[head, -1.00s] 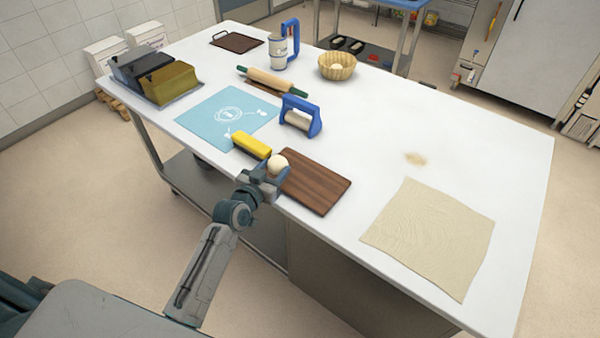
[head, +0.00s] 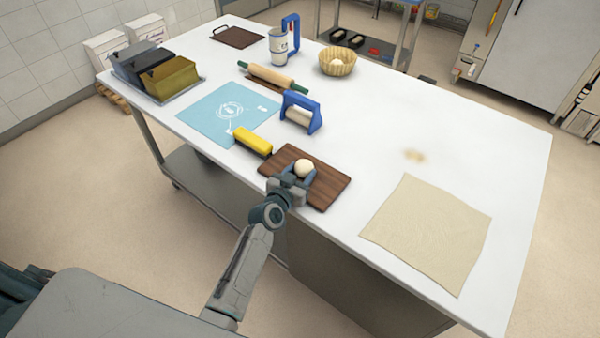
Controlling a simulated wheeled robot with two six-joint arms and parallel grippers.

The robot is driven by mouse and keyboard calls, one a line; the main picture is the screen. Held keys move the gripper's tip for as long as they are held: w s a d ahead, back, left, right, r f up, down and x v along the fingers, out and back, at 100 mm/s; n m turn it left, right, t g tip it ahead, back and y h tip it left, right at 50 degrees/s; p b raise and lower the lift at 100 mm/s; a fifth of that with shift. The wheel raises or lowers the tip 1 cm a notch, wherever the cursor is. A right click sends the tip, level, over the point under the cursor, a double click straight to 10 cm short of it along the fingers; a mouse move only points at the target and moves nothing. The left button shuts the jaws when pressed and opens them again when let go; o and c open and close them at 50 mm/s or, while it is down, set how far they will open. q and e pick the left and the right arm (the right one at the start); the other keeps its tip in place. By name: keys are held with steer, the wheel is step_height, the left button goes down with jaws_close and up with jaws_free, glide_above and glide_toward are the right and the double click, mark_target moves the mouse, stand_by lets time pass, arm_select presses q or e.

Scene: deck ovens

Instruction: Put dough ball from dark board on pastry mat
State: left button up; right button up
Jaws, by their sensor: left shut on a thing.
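The pale dough ball (head: 304,168) is between the fingers of my left gripper (head: 300,176), which is shut on it. Gripper and ball show over the dark wooden board (head: 333,184) near the table's front edge; whether the ball touches the board I cannot tell. The blue pastry mat (head: 213,121) with white print lies flat, farther back and to the left of the board. Its printed surface is bare of dough. My right gripper is not in view.
A yellow-topped block (head: 253,142) lies between mat and board. A basket (head: 337,64) holds a pale ball. A beige cloth (head: 430,235) lies right. Loaf tins (head: 168,80) stand left.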

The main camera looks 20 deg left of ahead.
arm_select(q)
steer(key=shift+f+b, duration=0.2)
steer(key=shift+b, duration=0.1)
steer(key=o, duration=1)
steer(key=shift+r, duration=0.1)
